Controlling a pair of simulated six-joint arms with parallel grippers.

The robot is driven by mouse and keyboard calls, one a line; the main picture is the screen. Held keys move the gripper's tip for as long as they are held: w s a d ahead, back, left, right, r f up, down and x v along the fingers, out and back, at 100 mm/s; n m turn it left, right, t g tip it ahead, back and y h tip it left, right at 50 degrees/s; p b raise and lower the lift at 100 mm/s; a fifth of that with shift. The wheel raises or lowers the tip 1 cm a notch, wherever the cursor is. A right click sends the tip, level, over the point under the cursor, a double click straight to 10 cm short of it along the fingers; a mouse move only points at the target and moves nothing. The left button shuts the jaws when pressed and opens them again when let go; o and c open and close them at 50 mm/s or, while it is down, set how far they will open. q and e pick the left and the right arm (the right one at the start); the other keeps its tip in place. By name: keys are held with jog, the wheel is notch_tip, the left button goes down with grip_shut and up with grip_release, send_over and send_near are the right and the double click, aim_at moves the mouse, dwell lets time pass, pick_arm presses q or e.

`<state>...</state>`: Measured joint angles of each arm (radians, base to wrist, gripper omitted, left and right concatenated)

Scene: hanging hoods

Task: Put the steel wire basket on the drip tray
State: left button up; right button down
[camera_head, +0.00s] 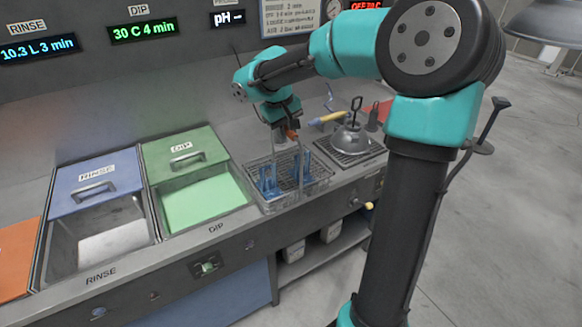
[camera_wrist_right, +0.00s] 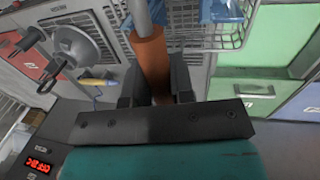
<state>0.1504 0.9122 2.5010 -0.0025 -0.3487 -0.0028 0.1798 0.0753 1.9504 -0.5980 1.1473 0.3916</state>
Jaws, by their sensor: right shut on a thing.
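The steel wire basket (camera_head: 312,182) is upright on or just above the counter, right of the green DIP basin; I cannot tell whether it touches below. It holds blue pieces (camera_head: 268,182), and its mesh shows in the wrist view (camera_wrist_right: 228,38). My right gripper (camera_head: 287,130) is above it, shut on its orange handle (camera_wrist_right: 151,55). A dark slatted grate (camera_head: 362,158), perhaps the drip tray, lies to the right under a steel dome (camera_head: 351,138). The surface directly beneath the basket is largely hidden. My left gripper is out of view.
The green DIP basin (camera_head: 203,203) and the RINSE basin (camera_head: 100,240), with a blue lid (camera_head: 94,187), are to the left. A yellow-handled tool (camera_head: 328,118) lies behind the dome. The wall panel bounds the back.

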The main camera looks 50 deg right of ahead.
jog(key=shift+d, duration=0.1)
jog(key=w+d+f, duration=0.1)
jog(key=w+d, duration=0.9)
jog(key=d, duration=0.1)
jog(key=shift+d, duration=0.25)
jog(key=shift+f, duration=0.1)
jog(key=shift+w+d+f, duration=0.1)
jog(key=shift+w+f, duration=0.05)
jog(key=shift+f, duration=0.75)
jog(key=shift+w+d+f, duration=0.1)
jog(key=shift+f, duration=0.95)
jog(key=c, duration=1)
grip_release()
